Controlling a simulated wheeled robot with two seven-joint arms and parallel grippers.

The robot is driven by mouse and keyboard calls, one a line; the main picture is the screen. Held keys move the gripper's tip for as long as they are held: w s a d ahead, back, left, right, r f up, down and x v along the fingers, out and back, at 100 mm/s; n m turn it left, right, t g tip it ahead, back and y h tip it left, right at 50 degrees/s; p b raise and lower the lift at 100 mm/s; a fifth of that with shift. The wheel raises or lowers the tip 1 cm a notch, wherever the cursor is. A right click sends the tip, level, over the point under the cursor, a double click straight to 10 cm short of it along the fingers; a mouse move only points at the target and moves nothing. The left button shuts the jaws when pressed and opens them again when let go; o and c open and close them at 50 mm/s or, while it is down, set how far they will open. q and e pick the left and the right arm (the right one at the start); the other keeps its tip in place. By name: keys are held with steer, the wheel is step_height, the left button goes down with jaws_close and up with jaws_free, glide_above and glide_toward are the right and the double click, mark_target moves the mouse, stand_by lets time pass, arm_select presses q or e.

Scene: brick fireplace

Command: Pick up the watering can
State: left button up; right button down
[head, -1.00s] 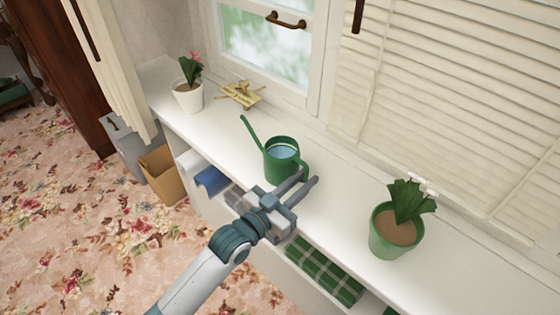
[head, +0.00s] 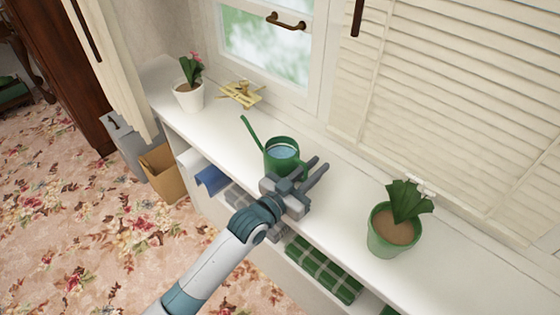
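The green watering can (head: 275,160) stands upright on the white shelf top (head: 345,205), with water inside and its spout pointing up and left. Its handle side, at the right, is partly hidden by my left gripper. My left gripper (head: 321,163) is at the can's right front side, with its two fingers parallel and a gap between them, pointing up and right. I see nothing held between them. I cannot tell whether the near finger touches the handle. My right gripper is not in view.
A green potted plant (head: 390,236) stands to the right on the shelf top. A white flowerpot (head: 189,98) and a yellow wooden object (head: 240,94) stand to the left, near the window. Folded cloths (head: 322,272) lie in the compartments below. The shelf top between can and green pot is clear.

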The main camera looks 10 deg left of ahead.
arm_select(q)
steer(key=shift+c, duration=0.3)
jaws_close()
stand_by(1.0)
steer(key=shift+r, duration=0.1)
